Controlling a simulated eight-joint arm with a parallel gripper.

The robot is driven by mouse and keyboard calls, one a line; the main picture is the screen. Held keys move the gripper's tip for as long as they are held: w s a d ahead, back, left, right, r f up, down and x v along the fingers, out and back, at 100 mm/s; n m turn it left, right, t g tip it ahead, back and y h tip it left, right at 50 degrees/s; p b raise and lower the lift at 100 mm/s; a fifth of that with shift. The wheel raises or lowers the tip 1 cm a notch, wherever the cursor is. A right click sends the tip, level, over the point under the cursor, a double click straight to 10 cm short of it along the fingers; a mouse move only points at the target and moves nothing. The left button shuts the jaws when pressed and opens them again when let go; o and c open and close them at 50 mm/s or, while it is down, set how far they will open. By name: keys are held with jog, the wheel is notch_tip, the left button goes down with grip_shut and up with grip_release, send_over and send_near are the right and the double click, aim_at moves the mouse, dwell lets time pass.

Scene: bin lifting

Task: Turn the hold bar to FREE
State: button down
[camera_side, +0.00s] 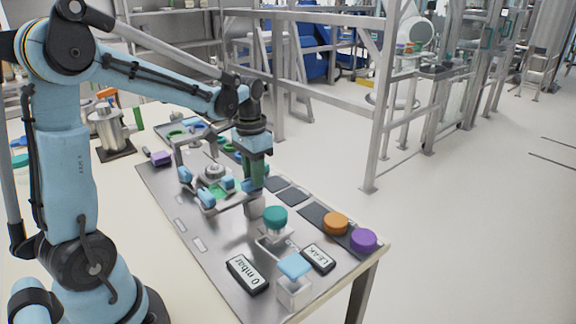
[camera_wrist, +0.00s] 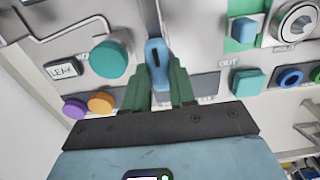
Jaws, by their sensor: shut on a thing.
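My gripper (camera_wrist: 160,92) has its two green fingers on either side of an upright blue lever (camera_wrist: 155,60) with a dark slot, and is shut on it. In the side view my gripper (camera_side: 257,190) points down at the panel's middle, and the held lever is hidden there. A round silver knob (camera_wrist: 298,22) sits at the upper right of the wrist view, with a HOLD label (camera_wrist: 285,48) below it. I cannot tell whether the blue lever is the hold bar. No FREE marking is readable.
The steel panel (camera_side: 215,262) carries a teal knob (camera_side: 275,215), orange knob (camera_side: 336,223), purple knob (camera_side: 363,239), a display reading 0 mbar (camera_side: 247,274) and a LEAK display (camera_side: 318,257). A clear block with a blue cap (camera_side: 295,267) stands at the front. A pipe frame rises left of my gripper.

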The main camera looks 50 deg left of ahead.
dwell(0.4)
jog(key=c, duration=0.9)
grip_release()
notch_tip(320, 180, up, 12)
jog(key=shift+r, duration=0.1)
jog(key=s+d+f+t, duration=0.2)
jog(key=d, duration=0.2)
jog(key=s+d+f+t, duration=0.2)
jog(key=d+f, duration=0.1)
jog(key=d, duration=0.1)
jog(key=s+d+f+t, duration=0.3)
jog(key=d, duration=0.1)
jog(key=shift+d+f, duration=0.25)
